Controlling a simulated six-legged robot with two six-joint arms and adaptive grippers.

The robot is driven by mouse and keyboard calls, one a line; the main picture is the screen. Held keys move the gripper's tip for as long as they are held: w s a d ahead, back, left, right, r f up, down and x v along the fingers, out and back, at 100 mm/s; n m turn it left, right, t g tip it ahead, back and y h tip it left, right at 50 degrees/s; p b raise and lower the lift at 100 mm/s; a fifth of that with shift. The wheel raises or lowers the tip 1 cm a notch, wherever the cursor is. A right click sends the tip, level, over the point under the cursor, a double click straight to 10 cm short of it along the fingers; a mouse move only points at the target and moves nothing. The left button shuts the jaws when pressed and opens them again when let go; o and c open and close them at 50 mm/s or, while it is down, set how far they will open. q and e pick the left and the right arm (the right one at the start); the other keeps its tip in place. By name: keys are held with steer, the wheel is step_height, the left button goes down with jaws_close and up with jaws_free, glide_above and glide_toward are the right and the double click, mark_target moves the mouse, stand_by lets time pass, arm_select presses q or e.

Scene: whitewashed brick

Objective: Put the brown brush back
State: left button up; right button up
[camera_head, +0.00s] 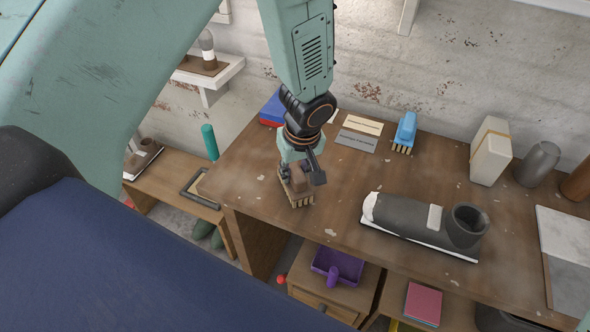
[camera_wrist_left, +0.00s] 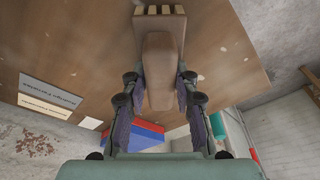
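The brown brush (camera_head: 299,186) is at the left part of the wooden workbench (camera_head: 345,215), with its pale bristles towards the bench top. My left gripper (camera_head: 301,173) comes down on it from above. In the left wrist view, the two fingers of my left gripper (camera_wrist_left: 160,78) lie on either side of the brush's brown handle (camera_wrist_left: 159,85) and appear closed on it. The bristles (camera_wrist_left: 160,10) point away at the top. I cannot tell whether they touch the bench. My right gripper is not in view.
A blue brush (camera_head: 406,128) stands near the wall beside a grey label card (camera_head: 356,140) and a beige card (camera_head: 363,125). A blue-and-red object (camera_head: 271,110) sits at the back left. A dark cylindrical device (camera_head: 420,222) lies to the right. Bare bench lies between.

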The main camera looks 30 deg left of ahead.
arm_select(q)
steer(key=o, duration=0.4)
steer(key=shift+d, duration=0.1)
steer(key=shift+r, duration=0.15)
steer(key=shift+r+p, duration=0.35)
steer(key=shift+p, duration=0.05)
steer(key=p+v, duration=0.2)
steer(key=v, duration=0.9)
steer(key=shift+r+p, duration=0.2)
steer(key=shift+p, duration=0.1)
